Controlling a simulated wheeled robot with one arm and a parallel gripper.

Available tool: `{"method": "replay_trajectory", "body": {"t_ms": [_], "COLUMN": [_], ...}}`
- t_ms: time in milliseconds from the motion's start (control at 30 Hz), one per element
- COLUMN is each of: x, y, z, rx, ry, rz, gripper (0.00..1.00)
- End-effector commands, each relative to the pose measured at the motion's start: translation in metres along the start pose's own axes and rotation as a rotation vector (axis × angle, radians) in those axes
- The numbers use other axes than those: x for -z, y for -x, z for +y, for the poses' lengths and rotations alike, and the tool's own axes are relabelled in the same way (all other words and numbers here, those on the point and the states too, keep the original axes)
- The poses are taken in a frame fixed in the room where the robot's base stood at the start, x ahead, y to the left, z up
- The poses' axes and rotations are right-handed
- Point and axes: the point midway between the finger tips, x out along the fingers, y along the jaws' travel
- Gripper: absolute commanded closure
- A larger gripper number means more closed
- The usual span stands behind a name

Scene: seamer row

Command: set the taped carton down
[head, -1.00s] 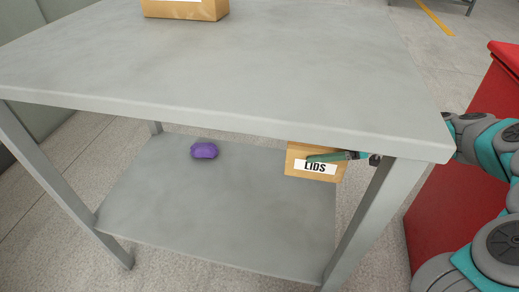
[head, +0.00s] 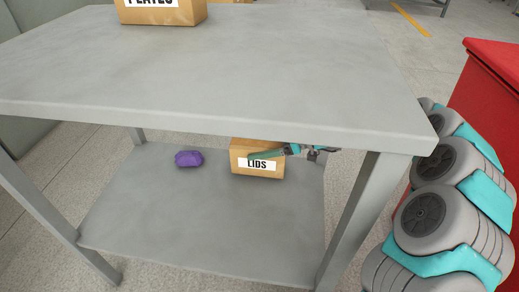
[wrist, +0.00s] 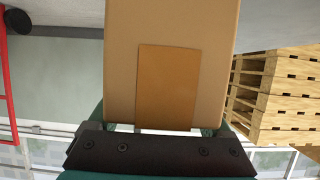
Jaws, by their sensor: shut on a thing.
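The taped carton (head: 257,166), a tan box with a white LIDS label, is beneath the tabletop and over the right part of the lower shelf (head: 200,225). My gripper (head: 266,153) reaches in from the right and is shut on it; one teal finger lies across its front. The carton looks nearly upright. I cannot tell whether its bottom touches the shelf. In the wrist view the carton (wrist: 170,30) fills the middle between the fingers, with a darker brown tape patch (wrist: 168,85) on its face.
A purple lump (head: 188,158) lies on the shelf left of the carton. The table top (head: 220,70) overhangs close above, with a leg (head: 360,215) at right. A PLATES carton (head: 160,14) stands on top. The front of the shelf is clear.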

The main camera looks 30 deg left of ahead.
Motion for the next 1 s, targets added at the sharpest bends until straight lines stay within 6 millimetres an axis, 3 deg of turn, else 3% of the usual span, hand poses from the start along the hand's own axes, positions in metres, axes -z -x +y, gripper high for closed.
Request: {"method": "replay_trajectory", "body": {"t_ms": [400, 433, 533, 833, 1000], "x": [-0.009, -0.009, -0.009, -0.007, -0.006], "y": [-0.004, -0.003, -0.003, -0.003, 0.017], "z": [0.000, 0.000, 0.000, 0.000, 0.002], "rx": [-0.001, -0.001, -0.001, -0.001, -0.006], "ry": [-0.001, 0.000, 0.000, 0.000, 0.000], "rz": [0.001, 0.000, 0.000, 0.000, 0.000], "gripper": [1.00, 0.14, 0.03, 0.00, 0.00]}}
